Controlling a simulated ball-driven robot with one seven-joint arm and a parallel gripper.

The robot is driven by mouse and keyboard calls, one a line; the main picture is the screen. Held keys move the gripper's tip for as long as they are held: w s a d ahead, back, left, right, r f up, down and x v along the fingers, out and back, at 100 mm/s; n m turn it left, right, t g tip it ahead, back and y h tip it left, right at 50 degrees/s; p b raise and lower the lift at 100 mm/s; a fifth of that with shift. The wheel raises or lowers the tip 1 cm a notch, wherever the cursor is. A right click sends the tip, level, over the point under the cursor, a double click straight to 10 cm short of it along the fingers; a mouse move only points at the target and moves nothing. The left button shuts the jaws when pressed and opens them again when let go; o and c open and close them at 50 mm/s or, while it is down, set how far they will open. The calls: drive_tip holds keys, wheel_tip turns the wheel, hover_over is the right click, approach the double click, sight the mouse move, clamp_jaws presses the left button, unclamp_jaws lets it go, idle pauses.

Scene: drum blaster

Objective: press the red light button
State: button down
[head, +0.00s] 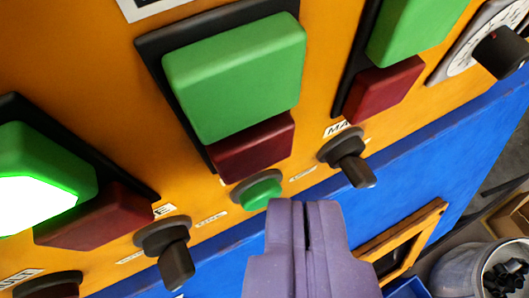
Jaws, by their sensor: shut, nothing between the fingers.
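Several dark red buttons sit on the orange panel, each below a larger green one. The middle red button (253,147) is under a big green block (236,78). Another red button (378,88) is at the upper right, and a third (95,216) is at the lower left. None of the red ones looks lit. I cannot tell which one the task names. My gripper (306,204) has purple fingers shut together and empty. In the picture its tips are below and right of the middle red button, near a small round green button (260,192). Contact cannot be judged.
Dark knobs (348,158) and (166,248) stick out of the panel on both sides of my gripper. A dial (497,50) is at the upper right. A blue panel (440,140) lies below, with a wood-framed opening (410,240). A bin (490,270) stands at the lower right.

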drive_tip(key=shift+s, duration=0.1)
drive_tip(key=s, duration=0.1)
drive_tip(key=s+d+b, duration=0.1)
drive_tip(key=s, duration=0.1)
drive_tip(key=s+b, duration=0.1)
drive_tip(key=shift+s+d, duration=0.3)
drive_tip(key=shift+d, duration=0.05)
